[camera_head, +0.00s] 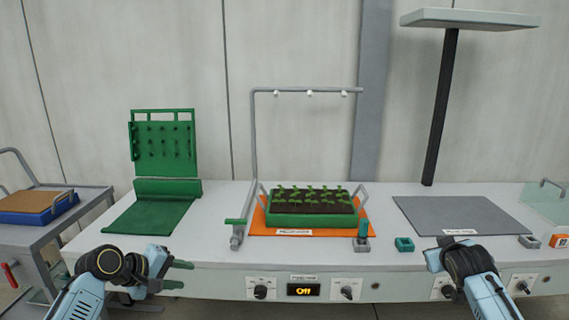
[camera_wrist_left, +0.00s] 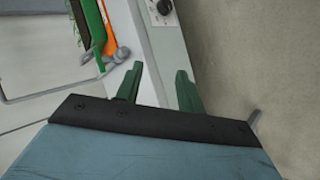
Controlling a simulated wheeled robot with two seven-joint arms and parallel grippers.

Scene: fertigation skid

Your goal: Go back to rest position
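My left gripper (camera_head: 181,275) is at the lower left in the head view, in front of the bench's front edge. Its two green fingers are spread apart with nothing between them; they also show in the left wrist view (camera_wrist_left: 158,88). My right arm reaches in at the lower right of the head view, in front of the bench near the knobs. Its gripper fingers are hidden behind the wrist, so their state does not show.
The white bench (camera_head: 330,258) holds a green seedling tray (camera_head: 310,218) on an orange mat (camera_head: 257,225), a grey mat (camera_head: 465,212) and a green rack (camera_head: 165,150). Knobs (camera_head: 261,292) and a display (camera_head: 304,290) line its front. A cart (camera_head: 50,236) stands left.

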